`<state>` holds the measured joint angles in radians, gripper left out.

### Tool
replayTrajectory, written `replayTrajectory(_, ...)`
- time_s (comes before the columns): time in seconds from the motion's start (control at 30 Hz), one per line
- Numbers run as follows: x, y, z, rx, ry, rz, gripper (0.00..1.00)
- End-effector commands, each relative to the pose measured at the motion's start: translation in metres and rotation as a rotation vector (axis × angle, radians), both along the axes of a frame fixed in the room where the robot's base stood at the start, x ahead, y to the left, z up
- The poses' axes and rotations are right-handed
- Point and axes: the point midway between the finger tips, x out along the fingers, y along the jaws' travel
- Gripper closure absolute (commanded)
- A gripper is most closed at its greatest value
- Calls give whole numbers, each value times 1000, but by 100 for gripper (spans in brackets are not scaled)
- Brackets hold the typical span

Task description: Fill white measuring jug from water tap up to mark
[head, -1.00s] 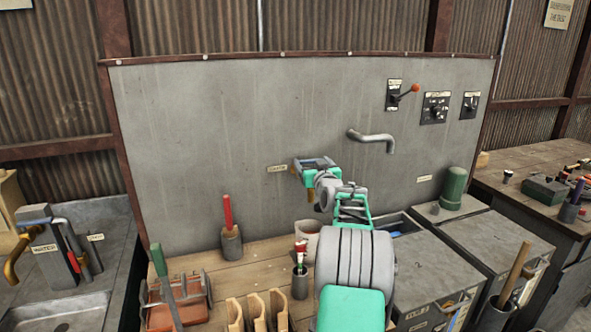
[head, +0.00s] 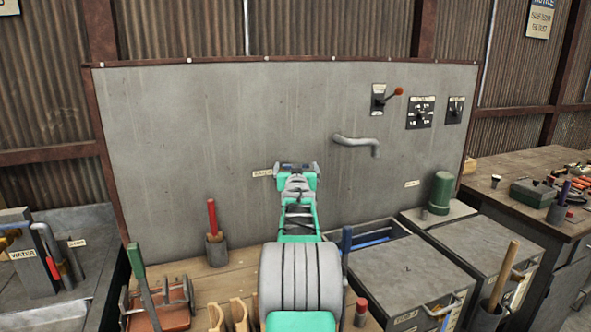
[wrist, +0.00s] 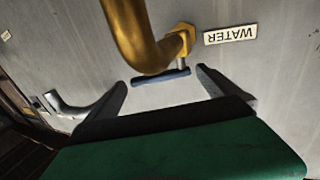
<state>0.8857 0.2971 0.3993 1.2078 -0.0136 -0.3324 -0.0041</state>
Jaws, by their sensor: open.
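The water tap shows in the wrist view as a thick brass pipe (wrist: 130,35) with a dark blue-grey bar handle (wrist: 160,77) at its wall mount. A "WATER" label (wrist: 231,33) is beside it, upside down in that view. My gripper (wrist: 163,78) is open, with its two fingers either side of the handle's ends; I cannot tell whether they touch it. In the head view my gripper (head: 292,170) is up against the grey panel (head: 210,120), just right of a small label, and hides the tap. The white measuring jug is not visible now.
A grey bent pipe (head: 358,145) sticks out of the panel to the right. On the bench stand a red-handled tool in a holder (head: 215,245), a red caddy (head: 158,305) and wooden pieces (head: 228,315). A basin unit (head: 85,225) is at left, cabinets (head: 410,270) at right.

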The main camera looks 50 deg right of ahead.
Motion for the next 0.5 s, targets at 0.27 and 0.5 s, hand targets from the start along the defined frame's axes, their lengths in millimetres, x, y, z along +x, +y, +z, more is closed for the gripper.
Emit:
replayTrajectory(0.27, -9, 13, 0, -2, -1, 1, 0)
replayTrajectory(0.5, -38, 47, -1, -2, -1, 1, 0)
